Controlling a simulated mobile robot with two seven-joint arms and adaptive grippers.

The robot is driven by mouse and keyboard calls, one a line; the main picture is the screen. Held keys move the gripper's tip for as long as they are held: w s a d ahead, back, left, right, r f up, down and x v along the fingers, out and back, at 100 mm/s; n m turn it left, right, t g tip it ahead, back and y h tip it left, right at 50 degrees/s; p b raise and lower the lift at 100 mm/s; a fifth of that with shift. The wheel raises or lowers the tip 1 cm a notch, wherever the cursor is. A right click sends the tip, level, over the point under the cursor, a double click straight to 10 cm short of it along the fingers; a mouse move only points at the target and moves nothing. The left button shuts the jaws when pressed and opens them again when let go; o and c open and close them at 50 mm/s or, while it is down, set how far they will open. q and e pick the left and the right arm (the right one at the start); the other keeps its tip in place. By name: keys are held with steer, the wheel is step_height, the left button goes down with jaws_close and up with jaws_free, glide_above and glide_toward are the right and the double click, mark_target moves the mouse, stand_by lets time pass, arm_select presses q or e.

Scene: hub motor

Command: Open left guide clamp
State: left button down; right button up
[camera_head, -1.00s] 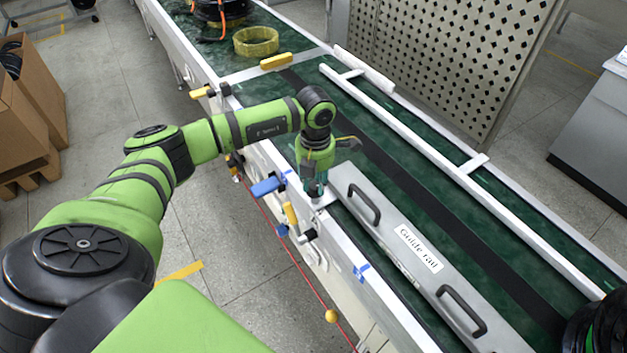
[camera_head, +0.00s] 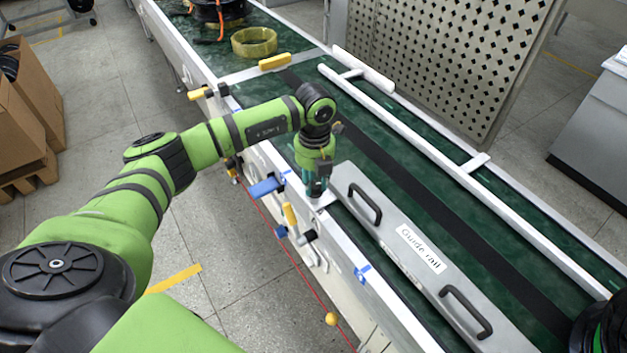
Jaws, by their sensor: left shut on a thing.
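The long grey guide rail (camera_head: 388,246), labelled "Guide rail", lies along the near side of the green conveyor and has two black handles. At its left end a light bracket (camera_head: 325,200) reaches to the conveyor edge. Beside it, on the conveyor's outer side, is a clamp with a raised yellow handle (camera_head: 290,214) and black and blue parts. My left gripper (camera_head: 316,188) points down at the rail's left end, just right of that yellow handle. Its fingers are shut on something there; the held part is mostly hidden.
A blue handle (camera_head: 266,187) sticks out from the conveyor side, left of my gripper. Farther back are another yellow-handled clamp (camera_head: 199,94), a yellow ring (camera_head: 254,42) and a black wheel-like part (camera_head: 218,12). A white rail (camera_head: 420,140) runs along the far side.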

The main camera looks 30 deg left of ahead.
mark_target(315, 184)
arm_select(q)
steer(key=shift+w+r+n, duration=0.1)
steer(key=shift+w+n, duration=0.05)
steer(key=shift+n, duration=0.75)
steer(key=c, duration=0.9)
jaws_free()
steer(key=shift+c, duration=0.2)
step_height(315, 184, up, 12)
